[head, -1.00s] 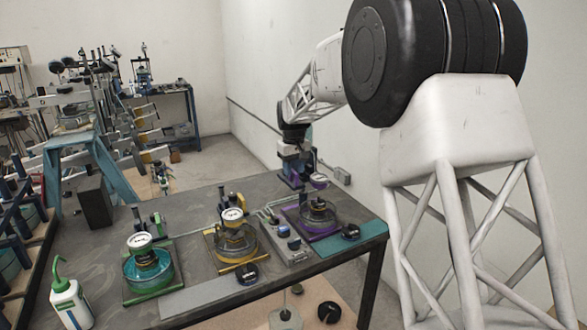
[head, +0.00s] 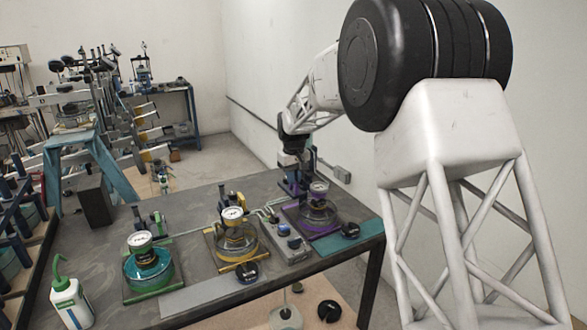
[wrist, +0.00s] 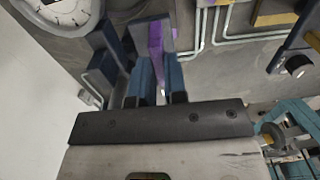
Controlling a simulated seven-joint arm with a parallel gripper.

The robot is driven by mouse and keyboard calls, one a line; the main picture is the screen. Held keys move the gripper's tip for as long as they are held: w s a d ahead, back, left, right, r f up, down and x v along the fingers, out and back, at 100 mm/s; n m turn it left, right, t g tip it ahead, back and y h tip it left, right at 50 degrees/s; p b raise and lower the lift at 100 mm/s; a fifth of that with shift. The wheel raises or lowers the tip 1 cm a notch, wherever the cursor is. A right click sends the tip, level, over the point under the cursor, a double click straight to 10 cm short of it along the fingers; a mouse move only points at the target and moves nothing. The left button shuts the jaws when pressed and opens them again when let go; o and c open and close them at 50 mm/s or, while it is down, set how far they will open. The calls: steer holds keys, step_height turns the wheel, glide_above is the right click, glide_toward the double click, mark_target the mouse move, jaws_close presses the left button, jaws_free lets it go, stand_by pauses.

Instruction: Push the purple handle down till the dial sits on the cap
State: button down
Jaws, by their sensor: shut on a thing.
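The purple handle (wrist: 155,48) stands between the two blue fingers of my gripper (wrist: 160,82) in the wrist view. My gripper is shut on it, and in the head view my gripper (head: 297,172) is at the purple station, farthest right on the bench. The white-faced dial (head: 320,187) is over that station's clear dome; part of it also shows at the top left of the wrist view (wrist: 62,12). The cap under the dial is mostly hidden, and I cannot tell whether the two touch. The purple base plate (head: 322,230) lies around the dome.
A yellow station (head: 236,265) and a green station (head: 150,290), each with its own dial, stand to the left. A grey box with knobs (head: 290,246) sits beside the purple plate. A white bottle (head: 68,300) stands at the bench's left.

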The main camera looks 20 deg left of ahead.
steer(key=shift+f, duration=0.6)
steer(key=c, duration=1.2)
jaws_free()
steer(key=shift+o, duration=0.2)
steer(key=shift+r, duration=0.25)
steer(key=shift+r, duration=3.7)
